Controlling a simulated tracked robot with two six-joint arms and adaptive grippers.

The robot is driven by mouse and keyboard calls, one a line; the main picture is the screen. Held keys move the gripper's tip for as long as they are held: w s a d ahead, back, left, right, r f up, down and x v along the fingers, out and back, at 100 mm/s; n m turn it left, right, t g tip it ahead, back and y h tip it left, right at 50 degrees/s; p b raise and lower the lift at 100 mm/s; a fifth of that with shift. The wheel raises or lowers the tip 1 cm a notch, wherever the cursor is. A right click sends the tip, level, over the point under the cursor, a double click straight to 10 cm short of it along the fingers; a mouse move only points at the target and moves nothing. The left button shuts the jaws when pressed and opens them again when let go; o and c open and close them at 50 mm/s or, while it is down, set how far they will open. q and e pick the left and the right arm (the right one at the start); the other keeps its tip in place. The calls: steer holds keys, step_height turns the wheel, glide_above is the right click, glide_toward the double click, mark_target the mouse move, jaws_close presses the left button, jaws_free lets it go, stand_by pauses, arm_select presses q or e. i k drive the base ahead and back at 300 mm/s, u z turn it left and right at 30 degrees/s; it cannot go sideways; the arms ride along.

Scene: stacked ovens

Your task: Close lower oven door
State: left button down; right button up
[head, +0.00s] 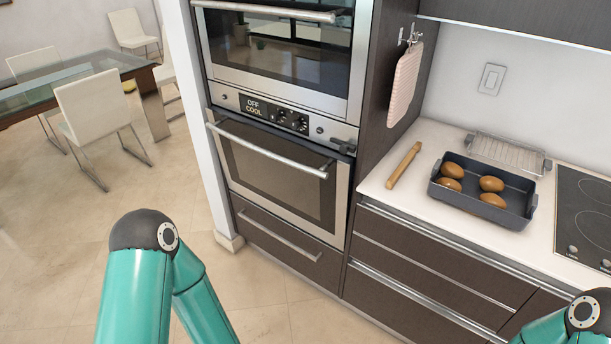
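The lower oven door (275,178) is a steel-framed door with a dark glass window and a long bar handle (268,148). It looks flush with the oven front, or nearly so; I cannot tell whether a narrow gap remains. The upper oven (280,55) sits above it, and its door looks shut. Between them is a control panel (275,112) with a display reading "OFF COOL" and dark knobs. My teal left arm shows at the bottom left and part of my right arm at the bottom right corner. Neither gripper is in view.
A drawer (285,235) is below the oven. On the right counter are a roasting tray (507,214) with several brown items, a rolling pin (404,166), a wire rack (508,153) and a cooktop (590,205). The floor before the oven is clear. A glass table (70,76) and chairs stand left.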

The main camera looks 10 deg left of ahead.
mark_target(307, 185)
steer(key=u, duration=0.05)
steer(key=i, duration=1)
steer(key=z, duration=0.05)
